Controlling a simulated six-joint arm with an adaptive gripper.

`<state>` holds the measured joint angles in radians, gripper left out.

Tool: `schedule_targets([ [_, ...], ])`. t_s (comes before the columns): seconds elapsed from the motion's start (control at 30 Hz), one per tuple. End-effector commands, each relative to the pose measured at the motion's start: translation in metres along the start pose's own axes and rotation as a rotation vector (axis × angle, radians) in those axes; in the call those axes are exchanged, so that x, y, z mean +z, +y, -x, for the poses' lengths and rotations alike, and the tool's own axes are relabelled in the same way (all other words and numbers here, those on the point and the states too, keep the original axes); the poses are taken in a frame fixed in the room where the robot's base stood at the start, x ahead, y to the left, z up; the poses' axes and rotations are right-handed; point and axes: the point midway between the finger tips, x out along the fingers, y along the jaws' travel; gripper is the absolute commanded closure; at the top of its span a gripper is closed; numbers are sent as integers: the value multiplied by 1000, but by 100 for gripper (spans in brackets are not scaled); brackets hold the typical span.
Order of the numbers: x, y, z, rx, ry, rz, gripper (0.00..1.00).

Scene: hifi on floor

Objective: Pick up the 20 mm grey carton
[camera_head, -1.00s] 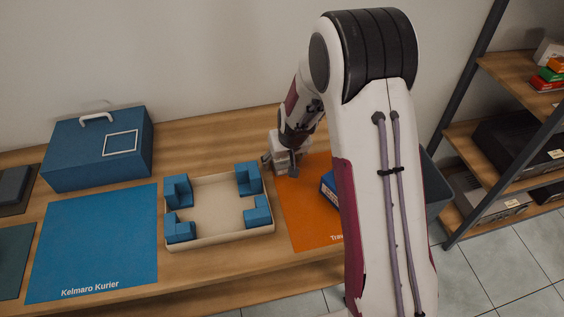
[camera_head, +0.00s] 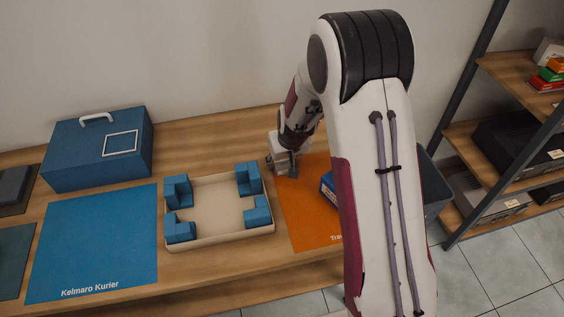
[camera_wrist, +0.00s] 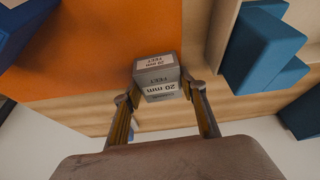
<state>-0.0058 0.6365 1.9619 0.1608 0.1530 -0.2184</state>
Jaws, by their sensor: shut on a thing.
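The grey carton (camera_wrist: 158,76) shows in the wrist view, with white labels reading "20 mm" and "FEET". My gripper (camera_wrist: 163,97) is shut on it, with one finger against each side. In the head view my gripper (camera_head: 284,165) is at the back left corner of the orange mat (camera_head: 305,222). The carton cannot be made out clearly there, since the gripper covers it. I cannot tell whether the carton touches the surface below it.
A cream tray (camera_head: 222,238) with blue corner blocks stands just left of the orange mat. A blue box partly shows behind my arm on the mat. A blue mat (camera_head: 95,240) and a blue case (camera_head: 75,160) lie further left. Shelves (camera_head: 515,145) stand at the right.

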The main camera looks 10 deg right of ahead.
Motion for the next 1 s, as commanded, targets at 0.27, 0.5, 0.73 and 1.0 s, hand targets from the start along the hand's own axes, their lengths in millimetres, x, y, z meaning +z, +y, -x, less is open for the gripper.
schedule_targets([
  [0.27,-1,0,2,0,1,0,81],
  [0.5,-8,0,17,0,4,1,81],
  [0.73,-20,0,44,0,4,0,81],
  [1.0,-33,0,77,0,4,0,81],
])
